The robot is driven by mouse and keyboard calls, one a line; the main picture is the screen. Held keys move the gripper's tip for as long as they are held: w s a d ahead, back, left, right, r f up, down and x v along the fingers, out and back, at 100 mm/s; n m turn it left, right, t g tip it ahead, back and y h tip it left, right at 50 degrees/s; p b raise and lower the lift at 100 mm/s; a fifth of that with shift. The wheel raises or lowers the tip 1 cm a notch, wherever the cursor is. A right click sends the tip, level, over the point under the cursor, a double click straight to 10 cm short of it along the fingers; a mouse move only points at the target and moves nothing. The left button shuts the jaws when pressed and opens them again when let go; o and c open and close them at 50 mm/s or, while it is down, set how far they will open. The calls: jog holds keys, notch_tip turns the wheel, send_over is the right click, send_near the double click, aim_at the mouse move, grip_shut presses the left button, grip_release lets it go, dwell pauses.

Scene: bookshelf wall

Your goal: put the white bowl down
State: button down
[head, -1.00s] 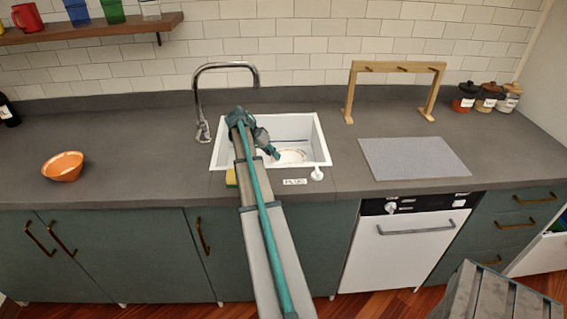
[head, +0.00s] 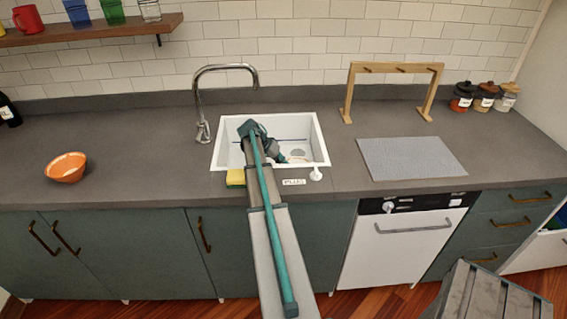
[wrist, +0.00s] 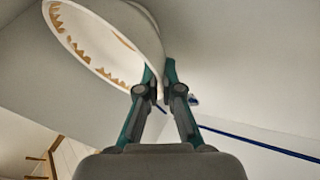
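The white bowl (wrist: 105,35) is held at its rim by my gripper (wrist: 163,92) in the wrist view. The fingers close in on the rim. The bowl is tilted, and a tan zigzag pattern shows on its inside. In the head view my gripper (head: 280,158) is down inside the white sink (head: 322,150), near its front right part. The bowl is hard to tell from the sink there, and my arm hides part of it. Whether the bowl touches the sink is not clear.
The faucet (head: 200,100) stands at the sink's back left. A yellow-green sponge (head: 235,178) is at the sink's front edge. A grey mat (head: 410,158) and a wooden rack (head: 392,68) are right of the sink. An orange bowl (head: 65,168) is far left, with clear counter between.

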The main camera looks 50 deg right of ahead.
jog(key=shift+f, duration=0.15)
jog(key=c, duration=1.3)
grip_release()
jog(key=shift+r, duration=0.25)
jog(key=shift+w+a+r, duration=0.15)
jog(key=b+v, duration=0.2)
jog(key=v, duration=0.9)
jog(key=shift+w+a+r+b, duration=0.1)
jog(key=shift+a+b, duration=0.05)
jog(key=shift+b, duration=0.25)
